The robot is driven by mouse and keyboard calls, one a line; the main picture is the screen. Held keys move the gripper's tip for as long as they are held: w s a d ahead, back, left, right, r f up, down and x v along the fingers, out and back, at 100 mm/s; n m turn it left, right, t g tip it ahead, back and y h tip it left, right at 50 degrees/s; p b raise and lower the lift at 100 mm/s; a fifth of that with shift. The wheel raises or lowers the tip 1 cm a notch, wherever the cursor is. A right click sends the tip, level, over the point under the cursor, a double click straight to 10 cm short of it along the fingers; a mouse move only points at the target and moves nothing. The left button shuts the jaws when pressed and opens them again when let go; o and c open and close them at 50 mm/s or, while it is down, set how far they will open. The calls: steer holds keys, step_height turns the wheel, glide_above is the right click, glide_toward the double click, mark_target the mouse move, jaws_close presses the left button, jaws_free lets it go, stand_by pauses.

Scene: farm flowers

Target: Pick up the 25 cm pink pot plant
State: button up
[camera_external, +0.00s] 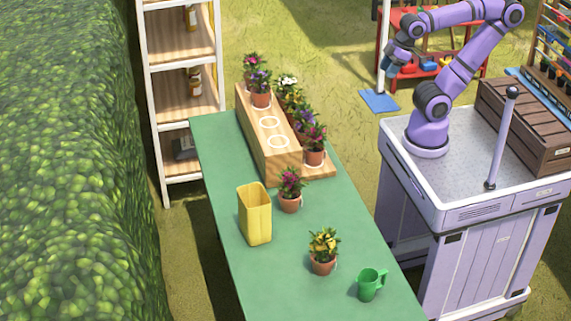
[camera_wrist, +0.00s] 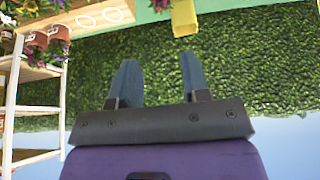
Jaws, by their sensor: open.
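A pink-flowered pot plant (camera_external: 290,187) in a terracotta pot stands upright on the green table (camera_external: 275,240), beside the yellow container. I cannot tell which is 25 cm. My gripper (camera_external: 391,70) is raised to the right of the table, away from the plants. In the wrist view my gripper (camera_wrist: 155,68) has its two blue fingers apart with nothing between them.
The wooden stand (camera_external: 267,137) has empty white-ringed places on top. The yellow container (camera_external: 255,222), a yellow-flowered plant (camera_external: 323,250) and a green mug (camera_external: 370,284) stand on the table. A shelf rack (camera_external: 181,95) and a hedge (camera_external: 65,160) are to the left.

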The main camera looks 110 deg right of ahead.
steer(key=o, duration=1.1)
steer(key=n+g, duration=0.2)
steer(key=g, duration=0.3)
glide_above(290, 198)
steer(key=f, duration=4.6)
steer(key=shift+s+d+f, duration=0.1)
steer(key=shift+s+d, duration=0.05)
steer(key=shift+s, duration=0.25)
steer(key=shift+w+f, duration=0.2)
steer(key=shift+f, duration=1.3)
steer(key=shift+w+f, duration=0.2)
steer(key=shift+f, duration=1.25)
